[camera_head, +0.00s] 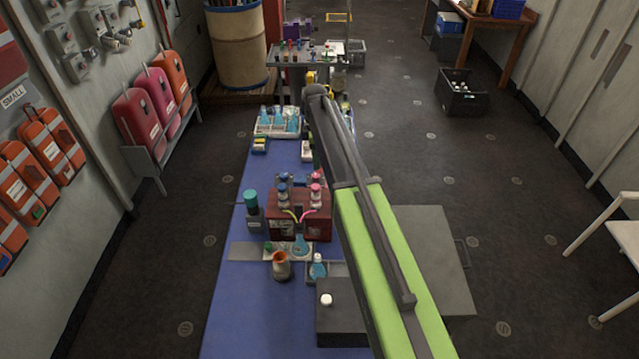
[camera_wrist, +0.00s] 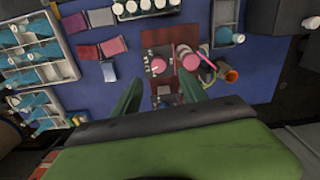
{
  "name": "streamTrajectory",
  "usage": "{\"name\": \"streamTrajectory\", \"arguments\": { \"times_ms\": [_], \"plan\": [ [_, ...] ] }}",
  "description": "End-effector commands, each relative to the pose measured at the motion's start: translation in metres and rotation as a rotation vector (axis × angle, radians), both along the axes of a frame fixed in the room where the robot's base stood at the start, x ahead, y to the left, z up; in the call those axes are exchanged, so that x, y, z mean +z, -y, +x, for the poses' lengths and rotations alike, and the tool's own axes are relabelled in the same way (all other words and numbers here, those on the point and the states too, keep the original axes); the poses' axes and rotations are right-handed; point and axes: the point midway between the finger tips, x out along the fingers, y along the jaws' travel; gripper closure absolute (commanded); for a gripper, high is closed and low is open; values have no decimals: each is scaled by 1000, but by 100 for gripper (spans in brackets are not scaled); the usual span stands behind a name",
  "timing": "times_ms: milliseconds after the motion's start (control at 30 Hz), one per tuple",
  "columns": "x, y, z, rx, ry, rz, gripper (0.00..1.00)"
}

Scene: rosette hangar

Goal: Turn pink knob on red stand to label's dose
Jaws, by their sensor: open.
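In the wrist view a red stand (camera_wrist: 165,97) lies ahead of my gripper, with a grey plate on it. A pink knob (camera_wrist: 157,66) sits on this plate beside pale marks too small to read. A larger pink round part (camera_wrist: 187,60) stands to its right. My gripper (camera_wrist: 158,98) is open and empty, its two dark green fingers apart on either side of the lower stand. I see no contact with the knob. In the head view a red box-like stand (camera_head: 283,222) carries blue and pink tops; my arm hides the gripper. I cannot read any label's dose.
Trays of teal bottles (camera_wrist: 38,65) line the left of the wrist view. An orange cup (camera_wrist: 231,75) stands right of the stand. In the head view the blue table (camera_head: 240,310) also bears a teal-capped bottle (camera_head: 251,199) and a dark box (camera_head: 337,322).

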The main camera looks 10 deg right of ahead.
Motion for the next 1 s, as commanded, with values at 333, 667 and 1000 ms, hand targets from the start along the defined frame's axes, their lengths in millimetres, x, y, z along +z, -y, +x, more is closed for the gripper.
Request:
{"name": "streamTrajectory", "arguments": {
  "times_ms": [333,667,1000],
  "plan": [
    [-76,-1,0,0,0,0,50],
    [-79,-1,0,1,0,0,50],
    [-79,-1,0,1,-1,0,90]
  ]
}}
